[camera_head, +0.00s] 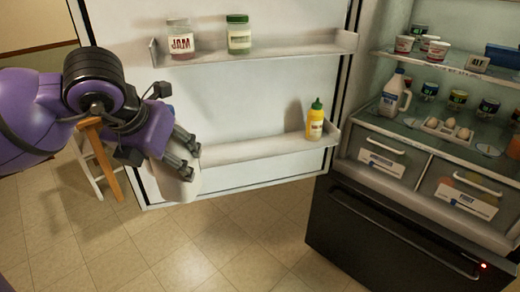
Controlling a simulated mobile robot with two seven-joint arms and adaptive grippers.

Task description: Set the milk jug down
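The milk jug (394,94) is white with a handle and a label. It stands upright on the fridge's glass shelf (372,121), near its left front edge. My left gripper (188,158) is far to the left of the jug, in front of the open fridge door. Its two fingers look apart, and I see nothing clearly held between them. A pale rounded shape (180,186) shows just below the fingers; I cannot tell whether it is part of the door bin. My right gripper is not in view.
Egg carton (446,131) and several small jars share the jug's shelf. Drawers (382,160) lie below it, tubs (404,44) above. The open door bins hold a jam jar (180,42), a green-lidded jar (238,38) and a yellow bottle (315,122). A stool (104,160) stands behind my arm.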

